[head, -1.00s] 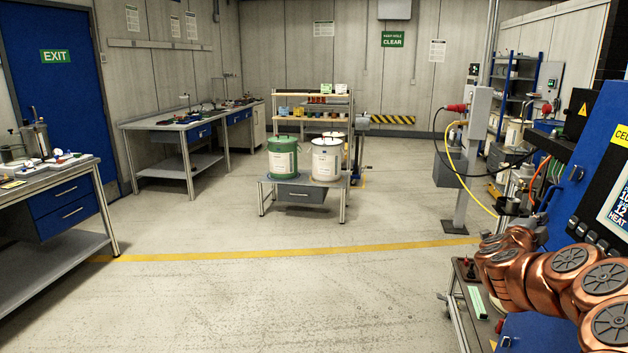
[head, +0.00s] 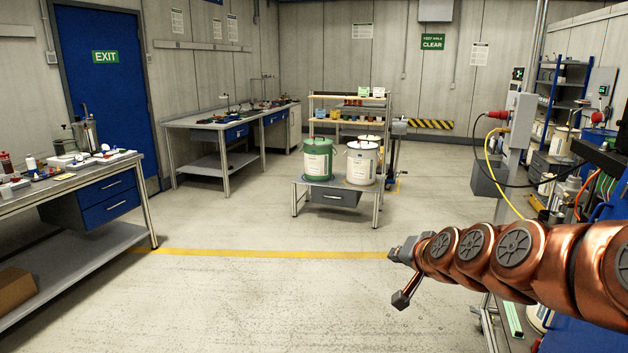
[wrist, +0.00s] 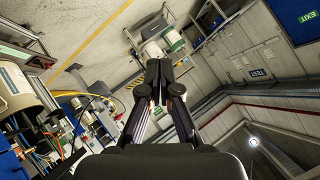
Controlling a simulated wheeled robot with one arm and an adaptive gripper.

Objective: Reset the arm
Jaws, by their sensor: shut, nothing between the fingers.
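My copper-coloured arm (head: 515,255) reaches in from the right edge in the head view. Its end, my gripper (head: 402,280), is out over open floor, in front of the yellow line and clear of any surface. In the wrist view my gripper (wrist: 158,68) shows with its two dark fingers together at the tips and nothing between them. The wrist picture is strongly tilted, with the room, ceiling light and drums seen at an angle.
A green drum (head: 318,158) and a white drum (head: 362,162) stand on a low table (head: 300,190) ahead. A workbench (head: 75,175) with small items is at left. Equipment and a grey post (head: 520,130) stand at right. The middle floor (head: 250,300) is free.

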